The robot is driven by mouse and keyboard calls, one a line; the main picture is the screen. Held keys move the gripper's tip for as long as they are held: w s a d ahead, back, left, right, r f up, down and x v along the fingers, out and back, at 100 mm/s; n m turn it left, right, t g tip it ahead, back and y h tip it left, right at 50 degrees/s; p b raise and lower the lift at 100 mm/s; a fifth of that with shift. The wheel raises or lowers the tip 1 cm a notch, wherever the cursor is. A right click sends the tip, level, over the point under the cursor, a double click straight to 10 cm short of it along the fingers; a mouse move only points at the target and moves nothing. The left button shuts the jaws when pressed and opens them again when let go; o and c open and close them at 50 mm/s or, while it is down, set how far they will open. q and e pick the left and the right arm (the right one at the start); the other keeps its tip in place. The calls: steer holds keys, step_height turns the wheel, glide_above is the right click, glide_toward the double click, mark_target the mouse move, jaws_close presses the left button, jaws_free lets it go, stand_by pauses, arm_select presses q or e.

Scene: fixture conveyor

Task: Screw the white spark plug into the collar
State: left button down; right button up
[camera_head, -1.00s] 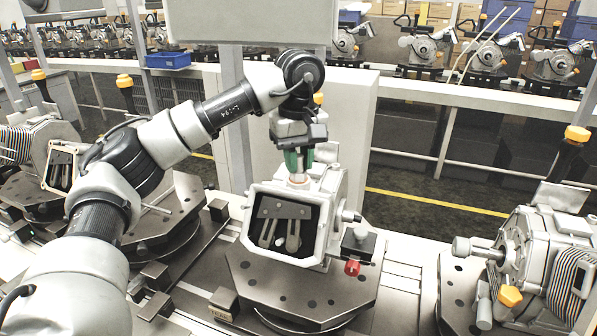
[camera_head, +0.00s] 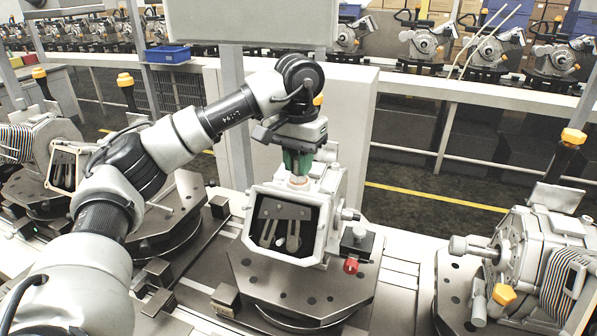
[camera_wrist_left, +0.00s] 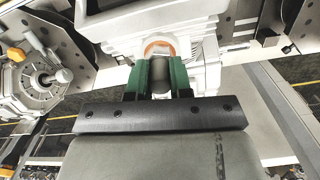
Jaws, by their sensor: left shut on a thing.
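My left gripper (camera_head: 297,163) points down with its green fingers closed just above the collar (camera_head: 298,181), a copper-orange ring on top of the grey machine housing (camera_head: 327,195). In the left wrist view the green fingers (camera_wrist_left: 161,76) pinch a greyish cylinder, the spark plug (camera_wrist_left: 160,82), from both sides. The plug is in line with the orange collar (camera_wrist_left: 158,46), its end at or in the ring. How deep it sits cannot be told. In the head view the fingers hide most of the plug. My right gripper is out of view.
The housing stands on a dark fixture plate (camera_head: 260,290) with a red knob (camera_head: 351,265) beside it. Similar machines stand at left (camera_head: 30,140) and right (camera_head: 530,250). A grey upright panel (camera_head: 350,130) rises behind the gripper.

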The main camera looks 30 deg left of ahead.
arm_select(q)
steer(key=c, duration=0.9)
jaws_free()
steer(key=shift+c, duration=0.2)
step_height(320, 180, up, 3)
steer(key=shift+f+b, duration=0.15)
steer(key=shift+b, duration=0.3)
step_height(320, 180, up, 8)
steer(key=shift+p, duration=0.95)
